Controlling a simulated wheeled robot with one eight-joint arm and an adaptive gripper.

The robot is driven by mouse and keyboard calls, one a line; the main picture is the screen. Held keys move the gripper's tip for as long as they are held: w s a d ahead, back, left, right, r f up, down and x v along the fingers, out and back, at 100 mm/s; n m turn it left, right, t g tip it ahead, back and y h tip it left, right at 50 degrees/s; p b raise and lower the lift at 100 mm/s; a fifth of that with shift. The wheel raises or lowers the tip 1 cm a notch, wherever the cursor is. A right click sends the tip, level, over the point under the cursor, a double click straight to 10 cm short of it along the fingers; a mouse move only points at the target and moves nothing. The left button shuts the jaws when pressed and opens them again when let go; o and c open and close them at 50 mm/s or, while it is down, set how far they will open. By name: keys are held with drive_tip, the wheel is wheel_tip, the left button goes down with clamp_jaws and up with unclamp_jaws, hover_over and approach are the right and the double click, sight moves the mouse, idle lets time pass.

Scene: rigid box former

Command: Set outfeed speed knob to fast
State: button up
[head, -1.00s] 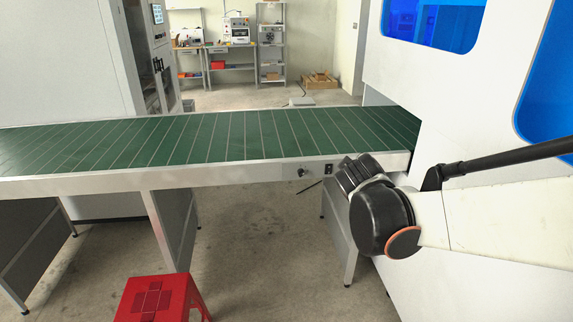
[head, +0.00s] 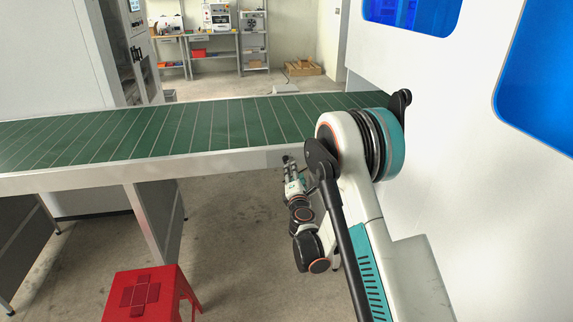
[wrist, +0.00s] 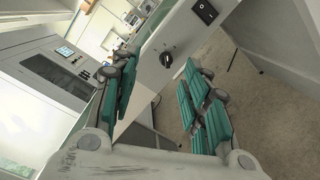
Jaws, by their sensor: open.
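The outfeed speed knob (wrist: 166,60) is a small black knob with a light mark, on the pale side rail (wrist: 185,45) of the conveyor. It shows in the wrist view ahead of my gripper (wrist: 161,72), between the two green-padded fingers. The fingers are open and apart, with nothing between them at their tips that I can see touching. In the head view my gripper (head: 288,163) is at the conveyor's front rail and hides the knob. Which setting the knob's mark points to cannot be read.
A black rocker switch (wrist: 206,12) is on the same rail beside the knob. The green conveyor belt (head: 190,130) runs across the scene. A white machine cabinet (head: 450,110) with blue windows stands close on the right. A red stool (head: 145,292) stands at the front left.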

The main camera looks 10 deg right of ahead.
sight(287, 162)
drive_tip(key=shift+w+f+n+y+b, duration=0.15)
drive_tip(key=shift+w+f+n+b, duration=0.35)
drive_tip(key=shift+w, duration=1.8)
drive_tip(key=shift+w+f+n+y+b, duration=0.15)
drive_tip(key=shift+w+f+b, duration=0.65)
drive_tip(key=shift+w, duration=1.55)
drive_tip(key=shift+w+f+n+y+b, duration=0.1)
drive_tip(key=shift+w+f+n+b, duration=0.4)
drive_tip(key=shift+w, duration=1.8)
drive_tip(key=shift+f, duration=0.15)
clamp_jaws()
